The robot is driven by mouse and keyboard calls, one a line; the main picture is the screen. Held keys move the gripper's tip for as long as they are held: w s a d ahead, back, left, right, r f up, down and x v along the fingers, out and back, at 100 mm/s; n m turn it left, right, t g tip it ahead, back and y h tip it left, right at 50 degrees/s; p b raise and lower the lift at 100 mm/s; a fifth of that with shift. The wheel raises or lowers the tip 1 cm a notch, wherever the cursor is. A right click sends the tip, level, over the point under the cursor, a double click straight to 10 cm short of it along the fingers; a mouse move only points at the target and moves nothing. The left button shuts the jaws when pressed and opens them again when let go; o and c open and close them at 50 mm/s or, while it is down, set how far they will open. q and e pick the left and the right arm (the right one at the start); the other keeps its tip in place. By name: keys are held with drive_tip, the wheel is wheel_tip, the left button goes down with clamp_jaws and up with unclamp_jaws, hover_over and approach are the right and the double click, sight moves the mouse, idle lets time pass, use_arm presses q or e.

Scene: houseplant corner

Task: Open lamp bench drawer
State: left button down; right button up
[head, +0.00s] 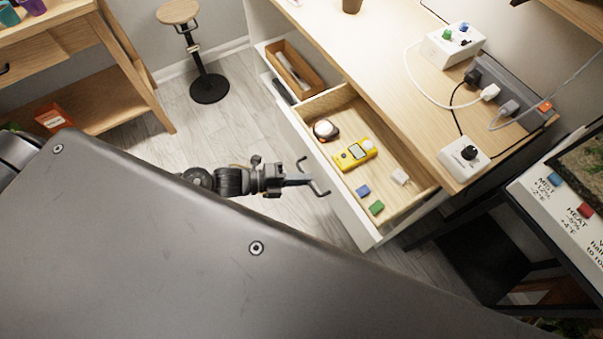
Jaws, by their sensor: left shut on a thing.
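The lamp bench (395,72) has a light wood top and white drawer fronts. Its nearer drawer (334,183) is pulled well out, and its wooden inside shows. In it lie a round white-and-dark object (326,130), a yellow meter (355,153), a blue block (363,190), a green block (376,208) and a small white piece (400,177). My left gripper (308,181) is at the outer side of this drawer's front, shut on the dark bar handle (319,188). My right gripper is not in view.
On the bench top are a white switch box (452,46), a power strip (510,92) with cables and a white dial box (464,158). A stool (209,88) stands on open floor.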

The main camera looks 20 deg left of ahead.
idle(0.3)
use_arm(q)
drive_tip(key=c, duration=1.5)
unclamp_jaws()
drive_tip(key=shift+c, duration=0.2)
